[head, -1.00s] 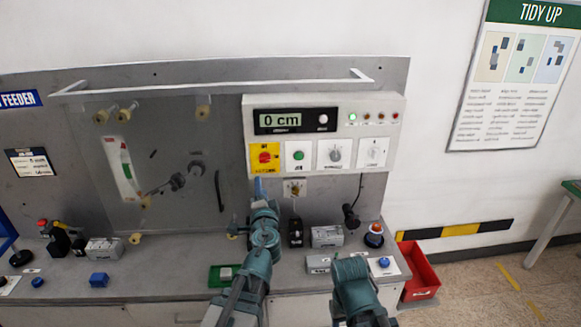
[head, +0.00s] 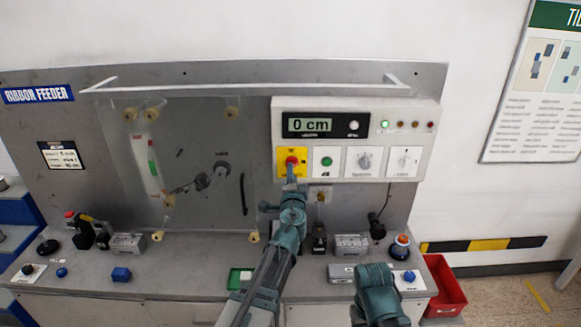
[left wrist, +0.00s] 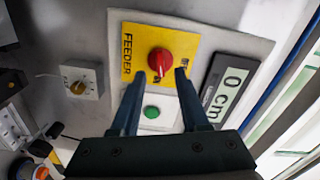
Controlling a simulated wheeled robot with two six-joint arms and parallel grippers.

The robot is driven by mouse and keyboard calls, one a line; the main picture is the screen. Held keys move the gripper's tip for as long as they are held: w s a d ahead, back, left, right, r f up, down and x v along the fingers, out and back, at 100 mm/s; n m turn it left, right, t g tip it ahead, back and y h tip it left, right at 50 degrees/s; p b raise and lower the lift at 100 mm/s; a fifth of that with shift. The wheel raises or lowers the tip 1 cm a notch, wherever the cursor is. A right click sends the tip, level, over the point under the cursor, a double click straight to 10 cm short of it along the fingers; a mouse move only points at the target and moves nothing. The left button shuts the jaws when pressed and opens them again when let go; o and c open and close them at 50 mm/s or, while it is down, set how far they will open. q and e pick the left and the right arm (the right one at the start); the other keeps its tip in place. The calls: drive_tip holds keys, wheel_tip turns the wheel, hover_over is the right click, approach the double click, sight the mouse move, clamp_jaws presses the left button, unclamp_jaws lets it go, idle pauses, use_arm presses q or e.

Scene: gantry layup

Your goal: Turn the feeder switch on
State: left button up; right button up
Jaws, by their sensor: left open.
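The feeder switch (head: 291,161) is a red rotary knob on a yellow plate at the left of the control panel. It shows large in the left wrist view (left wrist: 159,61), where the plate is labelled FEEDER. My left gripper (left wrist: 157,76) is open, its two fingertips just short of the knob and to either side of its lower part. I cannot tell whether they touch it. In the head view my left gripper (head: 290,172) partly covers the plate's lower edge. My right arm (head: 379,295) shows at the lower middle; its fingers are not visible.
A green button (head: 327,161) and two white-plated knobs (head: 364,161) sit right of the switch. The display (head: 311,124) reads 0 cm, with a lit green lamp (head: 385,124) beside it. The bench holds several small boxes; a red bin (head: 443,288) stands at the right.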

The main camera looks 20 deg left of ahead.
use_arm(q)
drive_tip(key=x, duration=0.4)
drive_tip(key=shift+w, duration=0.1)
clamp_jaws()
